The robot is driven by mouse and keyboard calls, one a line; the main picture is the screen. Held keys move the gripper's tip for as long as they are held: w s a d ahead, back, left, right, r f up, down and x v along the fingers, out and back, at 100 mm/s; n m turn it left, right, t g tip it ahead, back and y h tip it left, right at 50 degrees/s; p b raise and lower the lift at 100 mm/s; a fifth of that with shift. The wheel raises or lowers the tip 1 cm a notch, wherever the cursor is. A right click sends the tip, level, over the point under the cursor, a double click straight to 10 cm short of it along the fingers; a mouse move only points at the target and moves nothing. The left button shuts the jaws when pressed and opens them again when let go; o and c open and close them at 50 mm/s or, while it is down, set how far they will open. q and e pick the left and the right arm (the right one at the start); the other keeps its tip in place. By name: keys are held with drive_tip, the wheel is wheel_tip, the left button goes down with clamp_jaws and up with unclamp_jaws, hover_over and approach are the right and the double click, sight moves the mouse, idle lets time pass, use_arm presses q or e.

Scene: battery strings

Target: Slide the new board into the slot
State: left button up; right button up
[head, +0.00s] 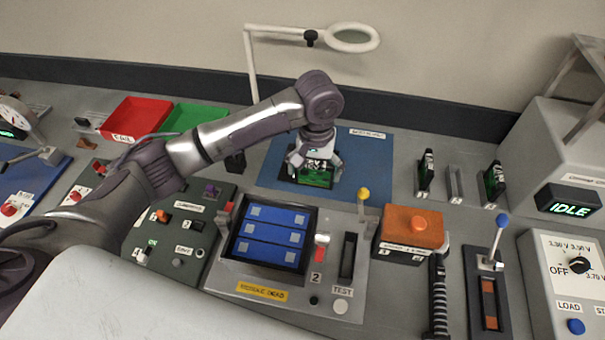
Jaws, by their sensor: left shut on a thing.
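My left gripper (314,163) points down and is shut on this board; whether the board touches the mat I cannot tell. To the right, an empty-looking grey slot (455,184) stands between two upright dark boards with green marks, one on the left (425,174) and one on the right (493,181). The held board is left of and apart from the slot. My right gripper is not in view.
A lamp with a ring head (352,38) stands behind. A red tray (135,118) is at the left, and a console reading IDLE (569,203) at the right.

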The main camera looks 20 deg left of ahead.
sight(314, 185)
use_arm(q)
wheel_tip(314, 185, down, 6)
drive_tip(key=shift+f+p, duration=0.25)
drive_tip(key=shift+p, duration=0.2)
drive_tip(key=o, duration=1)
drive_tip(key=shift+f, duration=0.1)
